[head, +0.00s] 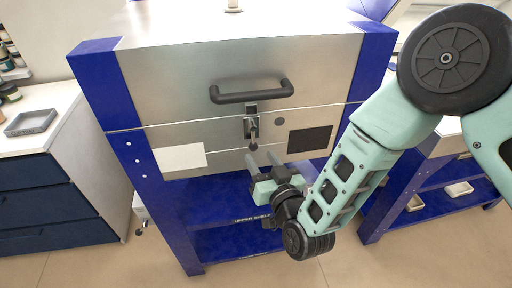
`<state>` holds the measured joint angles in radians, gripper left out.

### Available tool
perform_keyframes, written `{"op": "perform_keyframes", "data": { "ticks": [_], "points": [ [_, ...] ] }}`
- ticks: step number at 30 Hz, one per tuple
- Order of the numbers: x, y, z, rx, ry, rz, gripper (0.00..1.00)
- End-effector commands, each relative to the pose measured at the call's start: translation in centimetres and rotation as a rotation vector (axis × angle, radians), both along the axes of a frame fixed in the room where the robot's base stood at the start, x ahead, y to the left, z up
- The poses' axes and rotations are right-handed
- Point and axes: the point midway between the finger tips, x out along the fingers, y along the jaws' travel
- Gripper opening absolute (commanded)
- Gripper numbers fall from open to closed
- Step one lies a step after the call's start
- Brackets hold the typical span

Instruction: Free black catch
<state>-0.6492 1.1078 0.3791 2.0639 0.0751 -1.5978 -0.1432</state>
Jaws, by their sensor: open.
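The kiln (170,75) is a silver box in a blue frame. A black catch (252,127) sits on a pale plate at the middle of its front, across the seam between lid and body. A small dark knob hangs at its lower end. My gripper (262,158) is open, just below the catch, with its two grey fingers pointing up toward it. I see nothing between the fingers. Whether a fingertip touches the catch, I cannot tell. The lid looks closed.
A dark bar handle (252,92) is above the catch. A white label (180,157) and a black panel (309,139) flank it. A blue shelf (210,190) lies below. A white-topped cabinet (40,150) stands left, and a blue rack (430,195) right.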

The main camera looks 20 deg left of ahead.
Motion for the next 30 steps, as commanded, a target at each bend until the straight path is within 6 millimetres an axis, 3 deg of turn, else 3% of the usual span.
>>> {"op": "perform_keyframes", "data": {
  "ticks": [7, 19, 20, 24, 30],
  "points": [
    [2.5, 2.3, 0.1, 0.001, -0.001, 0.001, 0.45],
    [3.1, 2.8, 0.0, 0.000, 0.000, 0.001, 0.45],
    [3.1, 2.8, 0.0, 0.000, 0.000, 0.001, 0.42],
    [3.0, 2.8, 0.0, -0.001, 0.001, 0.001, 0.03],
    [3.0, 2.8, 0.1, -0.003, 0.003, 0.001, 0.00]
  ]
}}
